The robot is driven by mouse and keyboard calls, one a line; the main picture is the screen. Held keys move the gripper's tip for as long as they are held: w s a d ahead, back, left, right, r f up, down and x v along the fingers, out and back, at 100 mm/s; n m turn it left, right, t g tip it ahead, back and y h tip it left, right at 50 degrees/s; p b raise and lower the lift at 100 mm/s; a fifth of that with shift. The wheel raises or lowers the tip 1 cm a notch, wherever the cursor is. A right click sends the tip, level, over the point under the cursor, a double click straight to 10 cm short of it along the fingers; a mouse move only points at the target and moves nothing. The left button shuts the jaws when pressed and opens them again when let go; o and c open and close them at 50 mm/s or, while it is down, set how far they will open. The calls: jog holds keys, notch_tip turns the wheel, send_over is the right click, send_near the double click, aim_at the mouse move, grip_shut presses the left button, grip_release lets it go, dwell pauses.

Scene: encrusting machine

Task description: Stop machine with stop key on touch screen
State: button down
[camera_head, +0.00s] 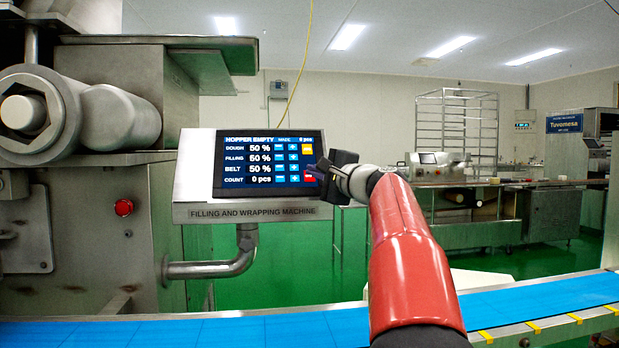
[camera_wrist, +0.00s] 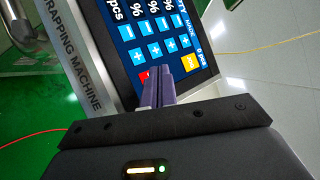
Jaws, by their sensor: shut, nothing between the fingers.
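The touch screen (camera_head: 268,161) stands in a metal frame labelled "FILLING AND WRAPPING MACHINE". It reads "HOPPER EMPTY" with rows for dough, filling, belt and count. A red key (camera_head: 309,176), likely the stop key, is at its lower right, partly hidden by my gripper. A yellow key (camera_head: 307,149) is above it. My gripper (camera_head: 318,168) is shut and empty at the right edge of the screen. In the wrist view the fingertips (camera_wrist: 160,72) overlap the screen beside the red key (camera_wrist: 146,73), of which only a corner shows. I cannot tell whether they touch it.
A blue conveyor belt (camera_head: 270,330) runs along the front below the screen. A red button (camera_head: 123,207) sits on the machine body at left. A bent metal pipe (camera_head: 215,268) supports the screen. A rack (camera_head: 456,125) and another machine stand farther back at right.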

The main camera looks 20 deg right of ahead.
dwell(0.4)
jog(key=shift+w+d+f, duration=0.1)
jog(key=shift+w+f, duration=0.1)
jog(key=shift+w, duration=0.15)
jog(key=shift+w+d+f, duration=0.1)
jog(key=shift+w+f, duration=0.05)
jog(key=shift+w, duration=0.1)
dwell(0.6)
jog(key=shift+s, duration=0.1)
jog(key=shift+s+a+r, duration=0.2)
jog(key=shift+s+r, duration=0.1)
jog(key=shift+s, duration=0.2)
jog(key=s+r, duration=0.1)
jog(key=s, duration=0.1)
jog(key=s+a+r, duration=0.1)
jog(key=s, duration=0.1)
jog(key=shift+s+a+r, duration=0.1)
jog(key=shift+r, duration=0.2)
dwell(0.3)
dwell(0.7)
